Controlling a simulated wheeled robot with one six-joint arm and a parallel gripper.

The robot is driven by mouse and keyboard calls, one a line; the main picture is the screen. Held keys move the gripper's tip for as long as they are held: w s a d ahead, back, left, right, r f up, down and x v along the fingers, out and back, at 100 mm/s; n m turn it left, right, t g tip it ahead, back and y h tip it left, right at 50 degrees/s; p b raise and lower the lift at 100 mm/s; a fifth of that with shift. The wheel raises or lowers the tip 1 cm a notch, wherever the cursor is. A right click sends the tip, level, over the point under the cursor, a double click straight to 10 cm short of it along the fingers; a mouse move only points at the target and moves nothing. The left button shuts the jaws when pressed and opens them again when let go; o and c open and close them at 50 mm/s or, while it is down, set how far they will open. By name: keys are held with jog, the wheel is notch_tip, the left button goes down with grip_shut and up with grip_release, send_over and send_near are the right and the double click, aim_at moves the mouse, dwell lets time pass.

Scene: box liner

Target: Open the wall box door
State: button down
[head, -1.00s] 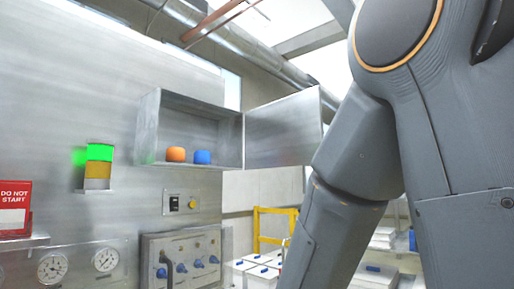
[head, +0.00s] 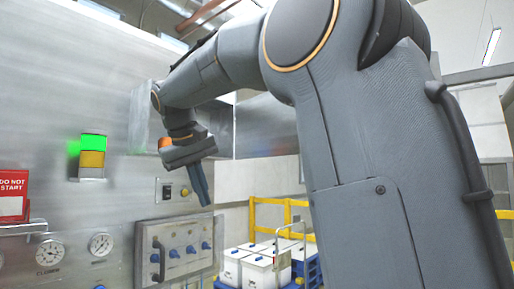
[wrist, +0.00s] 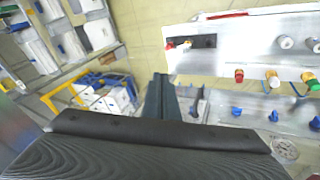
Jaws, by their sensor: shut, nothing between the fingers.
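The grey metal wall box (head: 139,118) is mounted on the wall at upper left in the head view, mostly hidden behind my arm. Its door (head: 266,126) stands open, swung out to the right. An orange object (head: 164,144) shows at the box's lower edge beside my wrist. My gripper (head: 204,197) is in front of and just below the box, pointing down, its fingers shut and empty. It is apart from the door. The shut fingers also show in the wrist view (wrist: 160,85). The box's inside is largely hidden.
A control panel with blue knobs (head: 183,252) and a small switch plate (head: 173,190) are on the wall below. A green and yellow light (head: 92,157) and a red sign (head: 12,195) are left. White bins (head: 262,268) and a yellow rail (head: 268,213) stand at right.

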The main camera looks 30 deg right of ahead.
jog(key=s+d+r+m+h, duration=0.15)
jog(key=s+r, duration=0.35)
jog(key=r, duration=0.6)
jog(key=s+d+r+m+h, duration=0.15)
jog(key=s+r, duration=0.35)
jog(key=r, duration=0.7)
jog(key=w+d+f+y, duration=0.1)
jog(key=w+d+f, duration=0.1)
jog(key=d+f, duration=0.6)
jog(key=shift+w+d+m, duration=0.15)
jog(key=shift+d+m, duration=0.15)
jog(key=shift+m, duration=0.1)
